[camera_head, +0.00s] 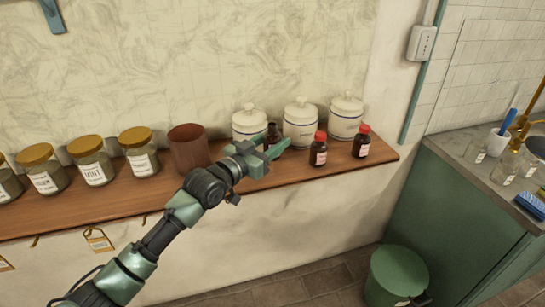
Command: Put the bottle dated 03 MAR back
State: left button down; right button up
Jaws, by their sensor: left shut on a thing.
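My left gripper (278,152) reaches over the wooden shelf (235,175) and is shut on a small dark brown bottle (273,131). The gripper covers the lower part of this bottle, so I cannot see its label or whether its base touches the shelf. Two brown bottles with red caps and pale labels stand upright to the right of the gripper, one nearer (319,153) and one farther right (361,146). The dates on their labels are too small to read. My right gripper is not in view.
Three white lidded jars (300,127) stand behind the bottles. A brown cylindrical pot (188,148) and several gold-lidded glass jars (93,163) stand to the left. The shelf's right end is near the right bottle. A green bin (397,275) is below.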

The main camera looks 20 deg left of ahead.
pick_arm(q)
jog(key=shift+f, duration=0.85)
notch_tip(320, 180, down, 4)
jog(key=shift+r, duration=0.25)
jog(key=shift+a+f, duration=0.1)
jog(key=shift+f, duration=0.35)
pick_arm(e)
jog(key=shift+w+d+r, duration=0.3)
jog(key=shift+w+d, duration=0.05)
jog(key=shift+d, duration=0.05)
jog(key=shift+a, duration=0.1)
pick_arm(q)
jog(key=shift+f, duration=0.2)
jog(key=c, duration=0.7)
grip_release()
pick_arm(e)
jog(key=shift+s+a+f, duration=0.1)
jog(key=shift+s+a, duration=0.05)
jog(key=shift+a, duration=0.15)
pick_arm(q)
jog(key=shift+r, duration=0.15)
